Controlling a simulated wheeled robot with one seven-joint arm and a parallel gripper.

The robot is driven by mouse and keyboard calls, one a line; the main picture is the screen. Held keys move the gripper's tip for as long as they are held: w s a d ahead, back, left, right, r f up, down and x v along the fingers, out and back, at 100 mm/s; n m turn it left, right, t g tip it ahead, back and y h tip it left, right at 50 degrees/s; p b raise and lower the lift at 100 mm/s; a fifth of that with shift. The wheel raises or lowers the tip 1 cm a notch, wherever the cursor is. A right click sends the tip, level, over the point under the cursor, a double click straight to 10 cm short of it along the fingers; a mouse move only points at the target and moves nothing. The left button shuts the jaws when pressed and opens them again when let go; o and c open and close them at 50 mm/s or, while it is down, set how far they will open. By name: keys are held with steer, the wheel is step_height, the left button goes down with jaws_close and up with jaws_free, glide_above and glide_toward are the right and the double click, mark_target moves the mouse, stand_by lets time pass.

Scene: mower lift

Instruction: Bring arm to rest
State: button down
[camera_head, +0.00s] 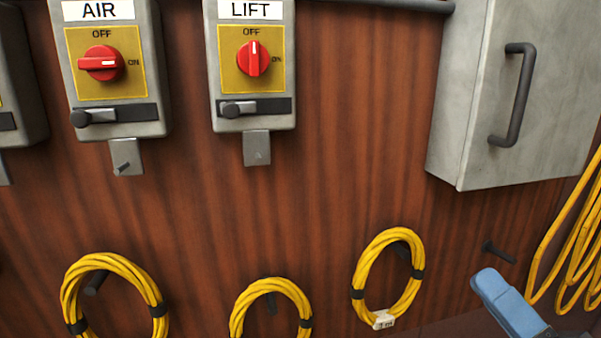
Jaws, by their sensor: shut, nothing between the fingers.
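The LIFT switch box (215,70) hangs on the wooden wall at the upper middle. Its red knob (253,59) stands upright, with its white mark toward OFF. The AIR switch box (158,95) is to its left. Its red knob (101,63) lies sideways, with its white mark on the ON side. My gripper does not show in the head view, so its place relative to the boxes cannot be seen. A blue rounded part at the bottom right edge is cut off by the frame, and I cannot tell what it is.
A grey cabinet (470,90) with a dark handle (515,95) juts out at the upper right. Several yellow cable coils (363,272) hang on pegs along the lower wall, with loose yellow cable (578,245) at the right edge. The wall between LIFT and the cabinet is bare.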

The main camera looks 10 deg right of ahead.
steer(key=s+a+f+m+g+h, duration=0.2)
steer(key=s+f+m, duration=0.6)
steer(key=s+m, duration=0.4)
steer(key=s+a+f+m+g+h, duration=0.3)
steer(key=s+f+m+g+h, duration=0.2)
steer(key=s+m, duration=0.8)
step_height(320, 180, down, 4)
steer(key=m+h, duration=0.1)
steer(key=m, duration=0.2)
steer(key=shift+s+r, duration=0.15)
steer(key=shift+r, duration=0.05)
steer(key=c, duration=1.8)
jaws_free()
